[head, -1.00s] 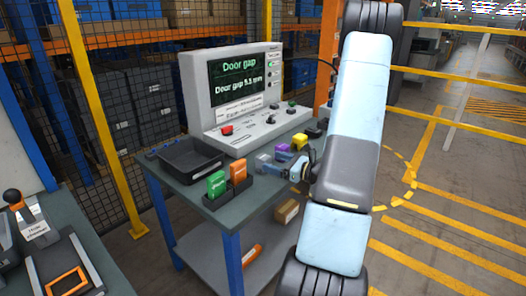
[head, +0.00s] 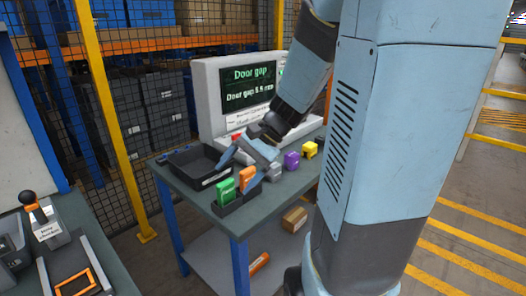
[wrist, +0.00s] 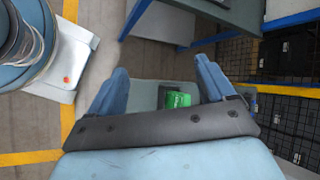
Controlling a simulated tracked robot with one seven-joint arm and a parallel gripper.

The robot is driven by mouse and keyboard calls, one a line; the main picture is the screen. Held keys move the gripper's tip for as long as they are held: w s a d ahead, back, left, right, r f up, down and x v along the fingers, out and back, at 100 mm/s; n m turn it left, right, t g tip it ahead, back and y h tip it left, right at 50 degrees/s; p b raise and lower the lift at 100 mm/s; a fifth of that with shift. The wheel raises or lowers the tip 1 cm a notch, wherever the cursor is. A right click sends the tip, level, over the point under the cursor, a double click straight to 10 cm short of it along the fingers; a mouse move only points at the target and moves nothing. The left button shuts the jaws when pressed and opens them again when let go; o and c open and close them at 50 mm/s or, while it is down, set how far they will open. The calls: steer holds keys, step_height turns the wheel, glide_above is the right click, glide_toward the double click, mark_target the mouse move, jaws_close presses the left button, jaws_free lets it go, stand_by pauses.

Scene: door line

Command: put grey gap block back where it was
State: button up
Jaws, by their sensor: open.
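The grey gap block (head: 273,172) appears to stand on the table beside a purple block (head: 291,160), partly hidden behind my gripper. My gripper (head: 237,178) is open and empty, with its fingers pointing down above the dark holder (head: 240,203). The holder bears a green block (head: 226,191) and an orange block (head: 247,179). One finger is close to the orange block; I cannot tell if they touch. In the wrist view, the green block (wrist: 178,100) shows between the open fingers (wrist: 160,82). The grey block cannot be made out there.
A black tray (head: 200,183) lies left of my gripper. A yellow block (head: 309,149) stands right of the purple one. The door gap console (head: 215,95) stands at the table's back. A lower shelf holds a cardboard box (head: 294,219). Another bench (head: 110,250) is at left.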

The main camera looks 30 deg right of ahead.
steer(key=s+d+r+n+t+h, duration=0.2)
steer(key=s+r+n+t+h, duration=0.2)
steer(key=s+r+n+h, duration=0.4)
steer(key=shift+s+r+n, duration=0.7)
steer(key=shift+s+r, duration=0.1)
steer(key=shift+r, duration=0.15)
